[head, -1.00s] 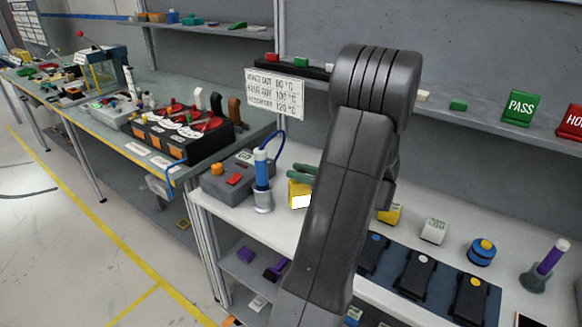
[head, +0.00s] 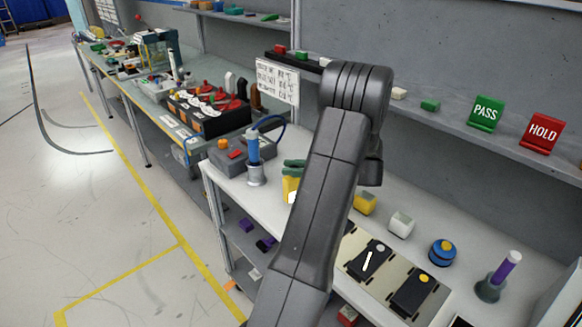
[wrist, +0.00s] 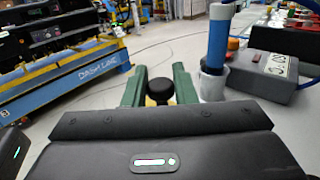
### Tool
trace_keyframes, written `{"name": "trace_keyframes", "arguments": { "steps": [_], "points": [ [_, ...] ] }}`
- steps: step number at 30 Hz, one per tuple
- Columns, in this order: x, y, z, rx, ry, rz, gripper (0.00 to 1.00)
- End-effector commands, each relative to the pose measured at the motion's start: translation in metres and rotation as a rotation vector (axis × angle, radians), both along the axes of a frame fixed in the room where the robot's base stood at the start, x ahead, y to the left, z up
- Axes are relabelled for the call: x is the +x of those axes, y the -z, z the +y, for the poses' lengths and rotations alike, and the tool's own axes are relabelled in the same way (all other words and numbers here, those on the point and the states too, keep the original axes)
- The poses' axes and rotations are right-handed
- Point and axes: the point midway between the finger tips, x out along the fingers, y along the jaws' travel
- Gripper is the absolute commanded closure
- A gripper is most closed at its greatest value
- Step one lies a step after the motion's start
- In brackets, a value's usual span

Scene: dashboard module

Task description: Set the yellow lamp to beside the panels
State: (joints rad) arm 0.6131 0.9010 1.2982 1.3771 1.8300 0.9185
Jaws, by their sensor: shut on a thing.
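My gripper (head: 294,167) shows as green fingers left of my arm, above the white bench beside the blue bottle. It is shut on a yellow thing (head: 289,188), which I take for the yellow lamp, with a bright white patch low on it. In the wrist view a dark round knob (wrist: 160,90) sits between the fingers (wrist: 158,80). My arm hides part of the held thing's surroundings. The panels (head: 411,291), dark units with a white and a yellow dot, lie on a pale plate right of my arm.
A blue bottle (head: 254,150) and grey control box (head: 241,157) stand left of my gripper. A yellow block (head: 365,203), white block (head: 400,223), blue round thing (head: 442,252) and purple-topped stand (head: 497,279) line the bench. PASS (head: 485,114) and HOLD (head: 541,133) signs stand on the shelf.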

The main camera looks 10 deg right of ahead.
Motion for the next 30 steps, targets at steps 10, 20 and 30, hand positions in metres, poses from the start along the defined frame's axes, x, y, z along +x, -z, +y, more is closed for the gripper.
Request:
{"name": "trace_keyframes", "arguments": {
  "steps": [10, 20, 30],
  "points": [
    [0.001, -0.001, -0.001, -0.001, 0.000, -0.004, 1.00],
    [0.000, -0.001, -0.001, -0.001, 0.000, -0.002, 0.55],
    [-0.007, 0.002, -0.028, -0.001, 0.003, -0.004, 0.55]
  ]
}}
